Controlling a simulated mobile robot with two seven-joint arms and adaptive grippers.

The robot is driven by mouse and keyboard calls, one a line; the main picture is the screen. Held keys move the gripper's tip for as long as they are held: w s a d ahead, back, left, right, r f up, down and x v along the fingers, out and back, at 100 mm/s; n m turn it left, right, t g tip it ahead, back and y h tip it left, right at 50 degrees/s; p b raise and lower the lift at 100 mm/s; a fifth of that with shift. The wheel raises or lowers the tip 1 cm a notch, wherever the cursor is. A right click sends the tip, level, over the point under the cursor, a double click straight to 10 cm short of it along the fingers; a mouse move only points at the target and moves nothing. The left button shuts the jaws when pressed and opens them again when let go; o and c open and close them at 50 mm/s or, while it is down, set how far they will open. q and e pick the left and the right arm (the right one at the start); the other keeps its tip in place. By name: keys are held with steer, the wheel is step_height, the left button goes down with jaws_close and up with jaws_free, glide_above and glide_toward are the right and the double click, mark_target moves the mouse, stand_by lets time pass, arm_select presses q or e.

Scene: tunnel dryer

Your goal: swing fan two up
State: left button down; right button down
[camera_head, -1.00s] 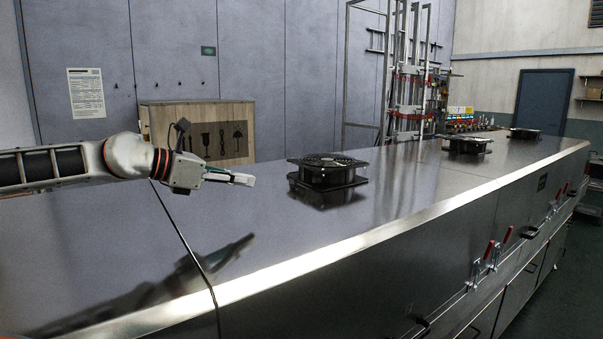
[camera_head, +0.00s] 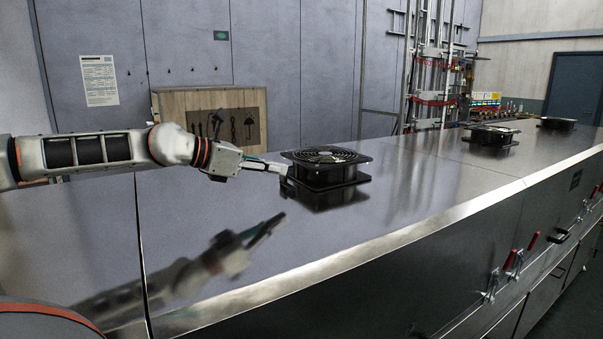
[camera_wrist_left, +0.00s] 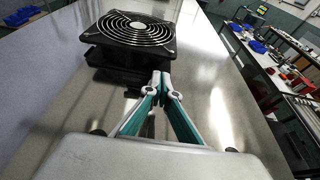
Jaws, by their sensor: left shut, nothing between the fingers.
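Three black fans sit on the shiny steel dryer top (camera_head: 230,285). The nearest fan (camera_head: 328,172) has a round wire grille facing up and lies flat on its base. The middle fan (camera_head: 490,138) and the far fan (camera_head: 557,123) are further along the top. My left gripper (camera_head: 284,171) is shut and empty, its tips at the left side of the nearest fan. In the left wrist view, the shut fingertips (camera_wrist_left: 161,80) are close in front of the lower edge of that fan (camera_wrist_left: 135,32). I cannot tell whether they touch it. My right gripper is not in view.
A wooden crate (camera_head: 180,103) stands behind the dryer against the grey wall. A metal frame (camera_head: 432,70) stands at the back. Red-handled clamps (camera_head: 509,259) line the dryer's front side. The top between the fans is clear.

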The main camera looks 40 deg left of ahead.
mark_target(319, 176)
arm_select(q)
steer(key=shift+x, duration=1.4)
steer(key=shift+b+x, duration=0.35)
steer(key=shift+x, duration=1.9)
